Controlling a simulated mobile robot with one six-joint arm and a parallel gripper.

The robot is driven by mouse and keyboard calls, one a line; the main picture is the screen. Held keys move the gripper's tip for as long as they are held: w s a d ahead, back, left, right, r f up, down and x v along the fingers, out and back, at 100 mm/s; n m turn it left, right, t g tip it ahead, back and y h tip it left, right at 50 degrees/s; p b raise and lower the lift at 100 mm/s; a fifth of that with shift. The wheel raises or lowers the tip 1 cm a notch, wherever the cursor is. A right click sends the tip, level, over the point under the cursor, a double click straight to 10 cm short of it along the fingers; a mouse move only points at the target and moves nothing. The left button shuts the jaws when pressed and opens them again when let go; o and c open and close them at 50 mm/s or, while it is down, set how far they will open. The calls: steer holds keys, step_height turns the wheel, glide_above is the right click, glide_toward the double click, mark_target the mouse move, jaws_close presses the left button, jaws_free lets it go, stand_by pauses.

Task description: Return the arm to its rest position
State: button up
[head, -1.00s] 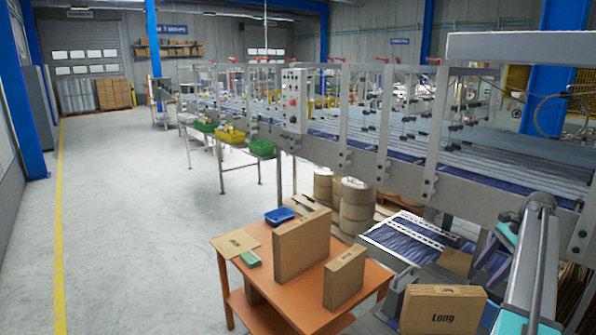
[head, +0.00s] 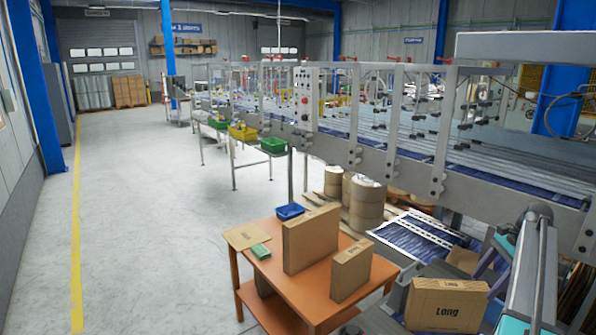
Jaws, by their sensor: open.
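Part of my arm shows at the lower right of the head view, as a grey tube (head: 533,270) with teal joint caps. It runs up from the bottom edge beside the machine frame. My gripper is not in view, so I cannot see its jaws or anything between them. A brown carton marked "Long" (head: 446,305) stands just left of my arm at the bottom edge. What bears it is mostly hidden.
An orange table (head: 305,300) holds a tall carton (head: 310,240), a smaller carton (head: 351,270) and a blue tray (head: 290,211). The long packing machine (head: 395,165) fills the right side. Open floor (head: 140,220) lies to the left, with a yellow line (head: 76,240).

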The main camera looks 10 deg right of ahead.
steer(key=w+a+f+n+h, duration=0.1)
steer(key=w+a+f+n, duration=0.15)
steer(key=a+f, duration=0.5)
steer(key=w+a+f+n+g, duration=0.1)
steer(key=a+f+n, duration=0.25)
steer(key=a, duration=0.75)
steer(key=w+a+f+n+h, duration=0.1)
steer(key=a+f+n, duration=0.2)
steer(key=a+f, duration=0.5)
steer(key=s+a+f+n+h, duration=0.1)
steer(key=s+a+f+n, duration=0.25)
steer(key=a, duration=0.55)
steer(key=s+a+f+n, duration=0.3)
steer(key=a+f+n, duration=0.1)
steer(key=a, duration=0.4)
steer(key=s+a+f+n+h, duration=0.1)
steer(key=s+a+f+n, duration=0.25)
steer(key=a, duration=0.55)
steer(key=s+f+g+b, duration=0.6)
steer(key=s+f+b, duration=0.4)
steer(key=s+f, duration=1.5)
steer(key=shift+s+d+f+b, duration=0.25)
steer(key=shift+d+f+b, duration=0.15)
steer(key=shift+f, duration=1.45)
steer(key=shift+o, duration=0.5)
